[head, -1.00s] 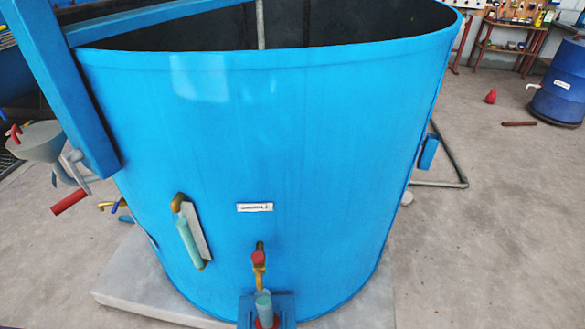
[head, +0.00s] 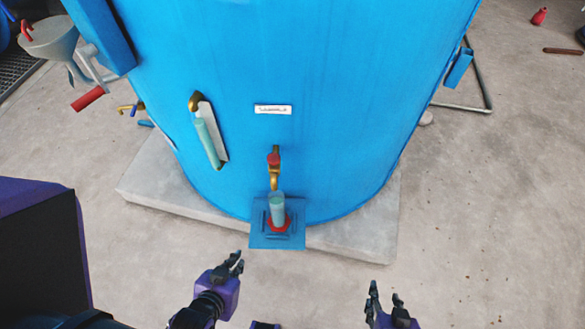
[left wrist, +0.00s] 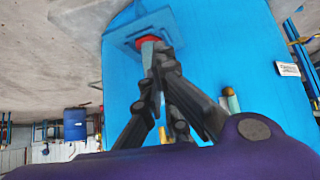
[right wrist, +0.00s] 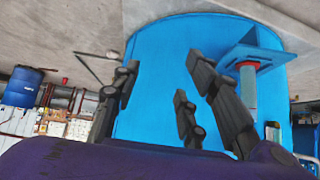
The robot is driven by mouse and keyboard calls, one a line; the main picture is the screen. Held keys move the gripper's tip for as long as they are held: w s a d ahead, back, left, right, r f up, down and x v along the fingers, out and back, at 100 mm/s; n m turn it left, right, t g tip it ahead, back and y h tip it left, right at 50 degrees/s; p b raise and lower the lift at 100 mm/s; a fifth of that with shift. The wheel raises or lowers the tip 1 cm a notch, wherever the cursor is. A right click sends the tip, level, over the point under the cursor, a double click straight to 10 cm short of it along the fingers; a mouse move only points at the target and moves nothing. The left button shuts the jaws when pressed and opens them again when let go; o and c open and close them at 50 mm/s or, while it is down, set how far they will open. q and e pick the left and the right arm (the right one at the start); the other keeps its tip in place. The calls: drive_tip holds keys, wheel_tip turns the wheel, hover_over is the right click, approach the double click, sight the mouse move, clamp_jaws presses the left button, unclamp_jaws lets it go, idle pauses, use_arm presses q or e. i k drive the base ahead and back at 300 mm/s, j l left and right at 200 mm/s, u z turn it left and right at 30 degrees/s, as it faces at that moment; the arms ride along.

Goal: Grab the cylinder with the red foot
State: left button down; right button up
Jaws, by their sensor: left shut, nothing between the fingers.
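The pale teal cylinder (head: 277,207) stands upright with a red foot (head: 287,226) on a small blue shelf (head: 262,241) at the tank's lower front. It shows upside down in the right wrist view (right wrist: 249,92); in the left wrist view (left wrist: 147,56) my fingers partly hide it. My left gripper (head: 235,263) is shut and empty, in front of the shelf and to its left, apart from the cylinder in the head view. My right gripper (head: 384,297) is open and empty, further right and nearer me; it also shows in the right wrist view (right wrist: 165,72).
The blue tank (head: 330,110) rises behind the shelf on a concrete slab (head: 360,235). A red-handled tap (head: 274,165) sits directly above the cylinder. A sight tube (head: 207,140) is on the left. A grey funnel (head: 48,37) is upper left.

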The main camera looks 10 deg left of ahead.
sight(279, 221)
drive_tip(key=l+u, duration=0.1)
drive_tip(key=u, duration=0.4)
drive_tip(key=k+l+u, duration=0.2)
drive_tip(key=l, duration=0.15)
drive_tip(key=k+l+u, duration=0.2)
drive_tip(key=l+u, duration=0.2)
drive_tip(key=l, duration=0.2)
drive_tip(key=k+l, duration=0.25)
drive_tip(key=l, duration=0.15)
drive_tip(key=k+l+u, duration=0.1)
drive_tip(key=k+l, duration=0.15)
drive_tip(key=l, duration=0.2)
drive_tip(key=i+l, duration=0.1)
drive_tip(key=i, duration=0.2)
